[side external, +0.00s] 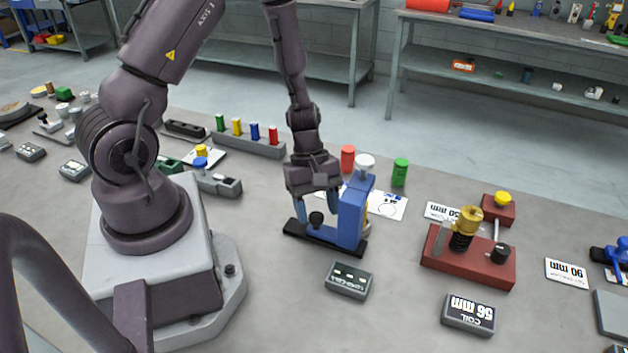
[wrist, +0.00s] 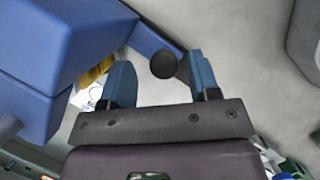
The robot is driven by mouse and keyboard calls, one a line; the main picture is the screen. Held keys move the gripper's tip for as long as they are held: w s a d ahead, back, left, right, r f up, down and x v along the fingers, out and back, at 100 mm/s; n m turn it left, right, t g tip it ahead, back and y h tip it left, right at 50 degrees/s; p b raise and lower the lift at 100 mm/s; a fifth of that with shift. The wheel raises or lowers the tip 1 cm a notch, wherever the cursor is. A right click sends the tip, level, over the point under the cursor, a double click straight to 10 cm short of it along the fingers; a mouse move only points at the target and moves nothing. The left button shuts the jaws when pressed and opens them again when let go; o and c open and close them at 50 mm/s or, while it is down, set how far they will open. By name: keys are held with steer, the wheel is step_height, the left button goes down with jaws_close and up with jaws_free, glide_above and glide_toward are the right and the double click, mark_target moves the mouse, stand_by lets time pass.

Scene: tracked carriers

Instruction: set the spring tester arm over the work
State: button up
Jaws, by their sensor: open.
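A blue upright device (side external: 352,212) with a white round top stands on a black base plate (side external: 293,228) in the side view. A low blue bar with a black ball knob (side external: 316,218) reaches from it to the left. I cannot tell for sure which device is the spring tester. My gripper (side external: 317,212) points down at the knob, its blue fingers open. In the wrist view the knob (wrist: 163,65) shows between the fingertips (wrist: 159,62), with a gap on each side. The device's blue body (wrist: 50,45) fills the left there; finger depth relative to the knob is unclear.
A red base (side external: 470,262) with a coil spring and brass cap (side external: 467,220) stands to the right. A dark label block (side external: 348,280) lies in front, and a "COIL 56 mm" block (side external: 468,314) at front right. Red (side external: 347,158) and green (side external: 399,172) cylinders stand behind the blue device.

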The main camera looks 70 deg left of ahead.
steer(key=v, duration=1.2)
steer(key=shift+d+r, duration=0.1)
steer(key=s+d+r+m+t+y, duration=0.2)
steer(key=s+d+r+m, duration=0.2)
steer(key=r+m, duration=0.5)
steer(key=s+d+r+m+t+y, duration=0.2)
steer(key=s+d+r+m+t, duration=0.1)
steer(key=r+m, duration=0.6)
steer(key=shift+s+d+r+t+y, duration=0.3)
steer(key=shift+s+d+r, duration=0.1)
steer(key=shift+s+d, duration=0.15)
